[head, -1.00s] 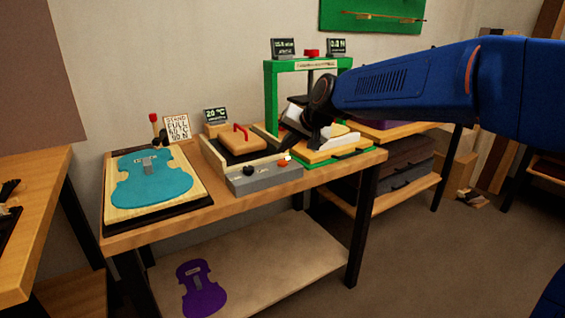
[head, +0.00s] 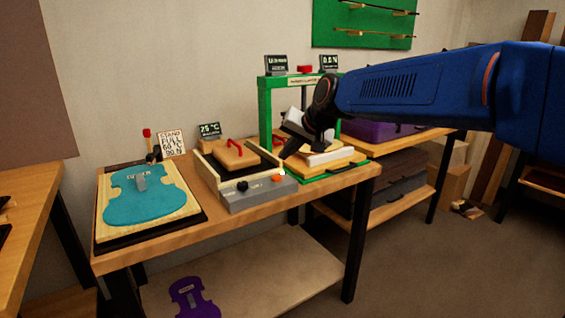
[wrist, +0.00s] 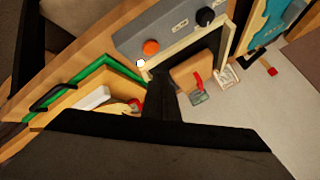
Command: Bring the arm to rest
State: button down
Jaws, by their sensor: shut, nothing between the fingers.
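My blue arm (head: 420,88) reaches in from the right of the head view over the workbench. My gripper (head: 287,150) is shut and empty, above the bench between the wooden box with a red handle and the green press. In the wrist view my gripper (wrist: 170,108) shows as a dark shape in front of the bench and hides part of it. I cannot tell from the frames how close its tips are to the things below.
The green press (head: 264,112) stands behind my gripper. A grey control box (head: 250,194) with an orange button, the wooden box (head: 236,155) and a teal violin-shaped plate (head: 150,202) are on the bench. A purple violin shape (head: 193,298) lies on the lower shelf. Cases (head: 387,182) stand at right.

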jog(key=s+d+f+h, duration=0.2)
jog(key=s+d+f, duration=0.1)
jog(key=s+d, duration=0.6)
jog(key=s+d+f+h, duration=0.1)
jog(key=s+d+f, duration=0.3)
jog(key=s+d, duration=0.6)
jog(key=s+d+f+h, duration=0.1)
jog(key=s+d+f, duration=0.2)
jog(key=s, duration=0.3)
jog(key=s+d+f+g, duration=0.1)
jog(key=s+d+f, duration=0.3)
jog(key=s, duration=0.2)
jog(key=s+d+f+n+g+h, duration=0.1)
jog(key=s+d+f, duration=0.2)
jog(key=s, duration=0.3)
jog(key=shift+d+f+h, duration=0.3)
jog(key=shift+f, duration=0.45)
